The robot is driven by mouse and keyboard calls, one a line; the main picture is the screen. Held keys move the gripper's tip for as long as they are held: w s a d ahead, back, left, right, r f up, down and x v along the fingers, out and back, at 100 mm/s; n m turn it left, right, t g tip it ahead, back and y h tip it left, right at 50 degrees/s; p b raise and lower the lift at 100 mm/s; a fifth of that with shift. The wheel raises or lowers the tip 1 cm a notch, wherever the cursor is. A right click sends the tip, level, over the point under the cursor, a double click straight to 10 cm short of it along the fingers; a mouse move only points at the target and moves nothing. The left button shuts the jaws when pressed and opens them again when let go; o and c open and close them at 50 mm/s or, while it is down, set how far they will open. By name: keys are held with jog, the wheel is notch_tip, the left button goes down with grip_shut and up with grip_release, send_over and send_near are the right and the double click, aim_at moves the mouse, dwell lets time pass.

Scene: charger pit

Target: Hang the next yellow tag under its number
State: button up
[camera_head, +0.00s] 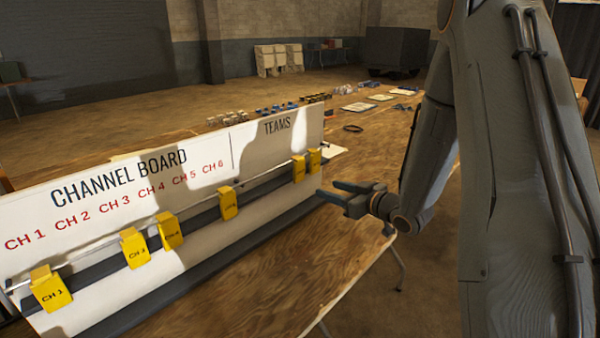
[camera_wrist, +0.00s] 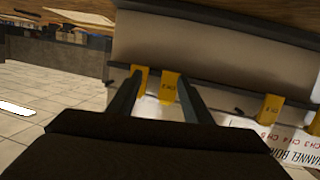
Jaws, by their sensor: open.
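The white channel board (camera_head: 255,170) stands on a wooden table, with red labels CH 1 to CH 6 and a TEAMS section at right. Yellow tags hang on its rail: the CH 1 tag (camera_head: 50,289), one under CH 3 (camera_head: 135,248), one under CH 4 (camera_head: 169,232) and one under CH 6 (camera_head: 228,204). The rail under CH 2 and CH 5 is bare. Two more tags (camera_head: 298,169) (camera_head: 314,161) hang under TEAMS. My gripper (camera_head: 328,189) is open and empty, close to the board's right end. In the wrist view its fingers (camera_wrist: 160,78) point towards these two tags, apparently short of them.
The wooden table top (camera_head: 290,270) in front of the board is clear. Behind the board lie several small parts (camera_head: 277,108), papers (camera_head: 360,106) and a dark ring (camera_head: 352,128). A dark bin (camera_head: 397,48) stands farther back on the floor.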

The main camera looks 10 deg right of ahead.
aim_at(301, 167)
jog(key=w+a+y+b, duration=0.1)
jog(key=w+a, duration=0.1)
jog(key=w, duration=0.1)
jog(key=w+a+r+y+b, duration=0.1)
jog(key=w+a, duration=0.2)
jog(key=w+a+r+n+t+y+b, duration=0.1)
jog(key=w+a, duration=0.2)
jog(key=shift+r, duration=0.1)
dwell(0.3)
jog(key=c, duration=0.8)
jog(key=shift+r, duration=0.15)
jog(key=shift+r+p, duration=0.6)
jog(key=shift+r, duration=0.15)
